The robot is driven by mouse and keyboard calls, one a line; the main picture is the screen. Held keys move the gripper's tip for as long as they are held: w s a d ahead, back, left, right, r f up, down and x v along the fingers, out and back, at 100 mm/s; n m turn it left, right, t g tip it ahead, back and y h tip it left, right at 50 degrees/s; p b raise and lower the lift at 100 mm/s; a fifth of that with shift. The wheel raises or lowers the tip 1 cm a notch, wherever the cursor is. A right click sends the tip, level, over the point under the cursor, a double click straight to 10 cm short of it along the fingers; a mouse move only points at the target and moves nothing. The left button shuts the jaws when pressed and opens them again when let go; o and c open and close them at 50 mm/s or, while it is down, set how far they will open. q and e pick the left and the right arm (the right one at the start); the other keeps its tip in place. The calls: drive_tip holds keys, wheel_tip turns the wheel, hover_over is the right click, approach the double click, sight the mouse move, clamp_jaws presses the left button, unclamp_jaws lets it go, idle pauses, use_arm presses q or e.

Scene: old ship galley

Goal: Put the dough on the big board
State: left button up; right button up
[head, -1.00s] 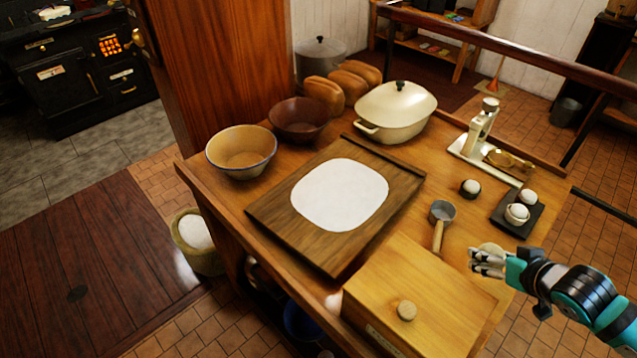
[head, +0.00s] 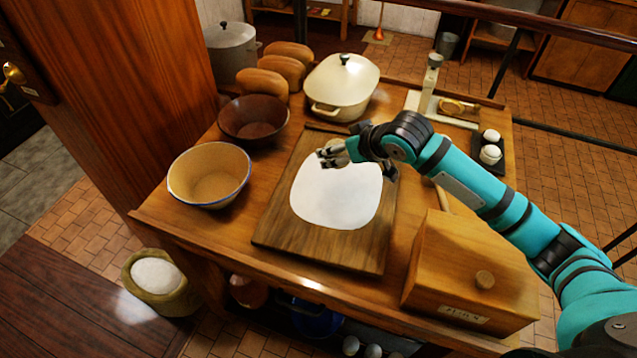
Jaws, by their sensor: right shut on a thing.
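The big board (head: 335,252) is a dark wooden board lying on the table, with a rounded white patch (head: 335,205) on its middle. My right gripper (head: 330,157) is over the far part of the board, near the far edge of the white patch. It is shut on a small pale thing, probably the dough, mostly hidden by the fingers and wrist. I cannot tell whether it touches the board. My left gripper is not in view.
A cream bowl (head: 208,180), brown bowl (head: 253,130), several loaves (head: 262,84) and a lidded cream pot (head: 341,88) stand left of and behind the board. A wooden box (head: 470,262) stands right. A dark tray with white round things (head: 490,154) lies far right.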

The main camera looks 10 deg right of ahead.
drive_tip(key=f, duration=0.5)
drive_tip(key=shift+s+d+f+p, duration=0.1)
drive_tip(key=shift+d+f+p, duration=0.1)
drive_tip(key=shift+d+p, duration=0.2)
drive_tip(key=shift+a+f, duration=0.1)
drive_tip(key=shift+f, duration=0.3)
wheel_tip(320, 180, down, 2)
drive_tip(key=shift+a+f+p, duration=0.1)
drive_tip(key=shift+f+p, duration=0.1)
drive_tip(key=shift+p, duration=0.1)
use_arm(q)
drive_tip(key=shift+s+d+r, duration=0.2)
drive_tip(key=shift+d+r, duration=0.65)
use_arm(e)
drive_tip(key=shift+f, duration=0.45)
drive_tip(key=shift+f, duration=0.1)
drive_tip(key=o, duration=1.1)
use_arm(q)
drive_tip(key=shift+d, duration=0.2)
use_arm(e)
drive_tip(key=shift+o, duration=1)
